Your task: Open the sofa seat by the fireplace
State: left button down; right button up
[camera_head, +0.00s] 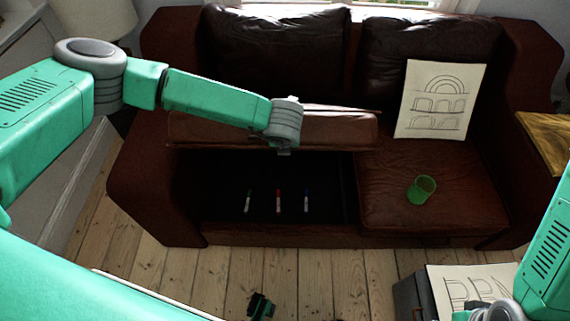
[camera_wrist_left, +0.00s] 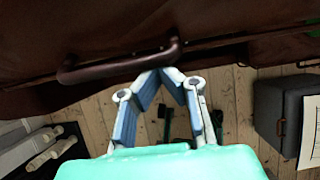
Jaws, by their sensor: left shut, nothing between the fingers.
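The dark red leather sofa (camera_head: 160,195) stands ahead of me. Its left seat (camera_head: 330,128) is raised, showing a dark storage space (camera_head: 225,180) below. Three markers (camera_head: 278,200) stand or lie in it; I cannot tell which. The right seat (camera_head: 450,175) is down. My left gripper (camera_head: 284,151) is at the raised seat, its fingers mostly hidden in the head view. In the left wrist view the left gripper (camera_wrist_left: 160,72) is shut and empty, its tips close to a dark bar handle (camera_wrist_left: 120,64); contact is unclear. My right gripper is out of view.
A green cup (camera_head: 421,190) and a drawing of arches (camera_head: 440,98) are on the right side of the sofa. A dark grey box (camera_head: 408,298) stands on the floor at lower right, with another drawing (camera_head: 470,283) by it. A wooden surface (camera_head: 548,135) adjoins the right armrest.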

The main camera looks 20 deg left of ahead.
pick_arm(q)
jog(key=w+r, duration=0.1)
jog(key=r, duration=0.1)
jog(key=w+a+r+p, duration=0.1)
jog(key=w+r, duration=0.1)
jog(key=w+r+p, duration=0.1)
jog(key=w+r, duration=0.1)
jog(key=shift+w+a+r, duration=0.15)
jog(key=shift+a, duration=0.1)
